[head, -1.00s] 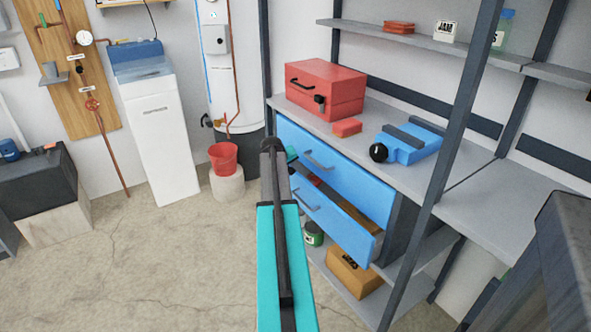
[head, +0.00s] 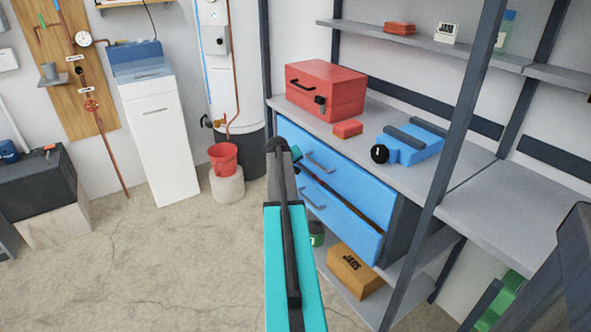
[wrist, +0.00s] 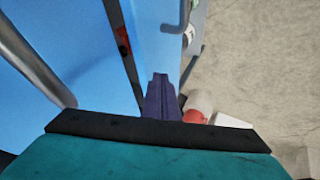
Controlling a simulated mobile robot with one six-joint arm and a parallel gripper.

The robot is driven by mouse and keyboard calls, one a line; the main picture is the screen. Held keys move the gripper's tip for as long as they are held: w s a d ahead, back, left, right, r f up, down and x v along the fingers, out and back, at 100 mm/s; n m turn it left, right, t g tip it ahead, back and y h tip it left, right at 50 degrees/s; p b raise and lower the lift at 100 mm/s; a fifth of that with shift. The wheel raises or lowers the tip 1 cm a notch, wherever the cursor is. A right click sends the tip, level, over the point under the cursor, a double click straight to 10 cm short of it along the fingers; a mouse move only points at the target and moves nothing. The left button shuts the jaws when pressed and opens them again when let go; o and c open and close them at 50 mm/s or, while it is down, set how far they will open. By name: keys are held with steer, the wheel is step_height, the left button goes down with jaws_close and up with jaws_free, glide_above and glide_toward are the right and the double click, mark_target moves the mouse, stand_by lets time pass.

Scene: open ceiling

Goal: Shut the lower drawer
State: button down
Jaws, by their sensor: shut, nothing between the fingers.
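The blue lower drawer (head: 340,217) is slightly out from its cabinet, with a narrow dark gap along its top edge. Its grey handle (head: 313,198) is on the front. The blue upper drawer (head: 340,172) above it looks flush. In the wrist view, my gripper (wrist: 160,84) is shut and empty, its dark fingers in front of the lower drawer's face (wrist: 156,35), beside the handle (wrist: 186,68). I cannot tell whether they touch the face. Something red shows in the gap. In the head view, my arm hides most of the gripper.
A red toolbox (head: 325,90), a small red block (head: 347,129) and a blue tool (head: 410,145) sit on the bench above. A dark shelf post (head: 452,130) stands right of the drawers. A cardboard box (head: 353,272) is below.

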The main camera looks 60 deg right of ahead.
steer(key=a+r, duration=0.8)
steer(key=a, duration=0.1)
steer(key=shift+s, duration=0.2)
stand_by(0.4)
steer(key=w+a+f+n+g+y, duration=0.1)
steer(key=a+f+n+y, duration=0.15)
steer(key=a+f, duration=1.4)
steer(key=w+a+f+n+g+y, duration=0.1)
steer(key=w+a+f+y, duration=0.15)
steer(key=a+f, duration=1.35)
steer(key=s+a+f+g+y, duration=0.1)
steer(key=s+a+f, duration=0.25)
steer(key=a, duration=0.35)
steer(key=s+a+f+n, duration=0.1)
steer(key=s+a+f, duration=0.1)
steer(key=s+a, duration=0.35)
steer(key=s+a+f+g+y, duration=0.1)
steer(key=s+a+f, duration=0.15)
steer(key=a, duration=0.55)
steer(key=s+a+f+g, duration=0.1)
steer(key=s+a+f, duration=0.1)
steer(key=s+a, duration=0.3)
steer(key=s+a+f+n+g, duration=0.1)
steer(key=s+a, duration=0.4)
steer(key=s, duration=0.5)
steer(key=shift+a+f+g, duration=0.2)
steer(key=shift+f+g, duration=0.3)
steer(key=shift+f, duration=0.35)
